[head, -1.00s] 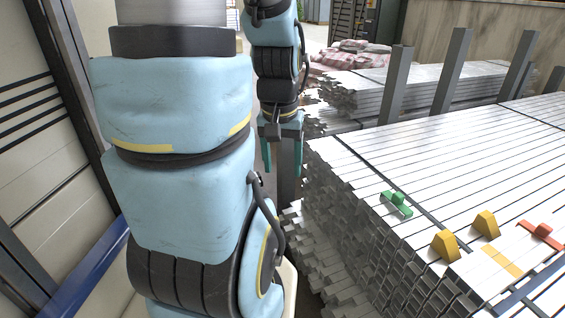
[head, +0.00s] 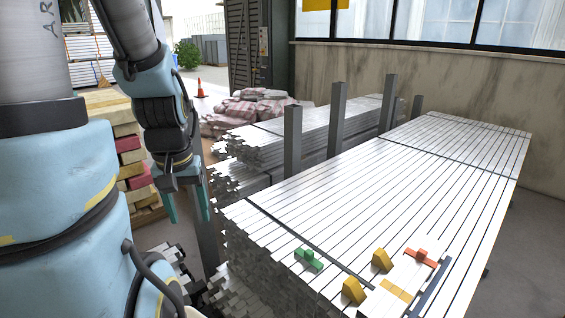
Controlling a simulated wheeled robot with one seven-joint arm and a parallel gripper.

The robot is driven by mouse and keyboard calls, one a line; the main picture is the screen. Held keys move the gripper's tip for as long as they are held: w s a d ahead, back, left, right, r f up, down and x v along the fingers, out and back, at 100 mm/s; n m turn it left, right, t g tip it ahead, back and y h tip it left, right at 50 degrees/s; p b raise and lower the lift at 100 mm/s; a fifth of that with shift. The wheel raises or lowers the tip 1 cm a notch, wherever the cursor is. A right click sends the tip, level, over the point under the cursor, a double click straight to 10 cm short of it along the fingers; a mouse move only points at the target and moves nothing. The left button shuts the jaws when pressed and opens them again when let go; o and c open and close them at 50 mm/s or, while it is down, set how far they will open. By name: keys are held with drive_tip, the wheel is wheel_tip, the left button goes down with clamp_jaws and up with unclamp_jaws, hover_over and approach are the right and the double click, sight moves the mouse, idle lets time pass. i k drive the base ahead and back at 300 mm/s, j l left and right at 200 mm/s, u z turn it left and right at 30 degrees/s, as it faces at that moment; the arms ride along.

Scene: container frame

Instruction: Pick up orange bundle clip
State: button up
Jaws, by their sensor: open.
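The orange bundle clip (head: 420,258) lies on top of the near stack of metal bars, toward its front right, beside a pale board with a yellow band. A green clip (head: 308,259) lies on the same stack to the left. Two yellow wedge-shaped blocks (head: 381,260) (head: 354,291) sit between the green and orange clips. My gripper (head: 188,209) hangs pointing down at the left, off the left end of the stack and well away from the orange clip. Its two teal fingers are apart, with nothing seen between them.
The near bar stack (head: 400,180) has a mostly bare top. Grey upright posts (head: 293,140) stand along its far side, before another bar stack (head: 330,125). Stacked timber (head: 128,150) is at the left. Pinkish sacks (head: 245,110) lie behind, and a wall closes the back right.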

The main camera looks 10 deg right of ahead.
sight(421, 254)
drive_tip(key=k+l, duration=0.25)
drive_tip(key=k, duration=0.2)
drive_tip(key=k+l, duration=0.3)
drive_tip(key=k, duration=0.2)
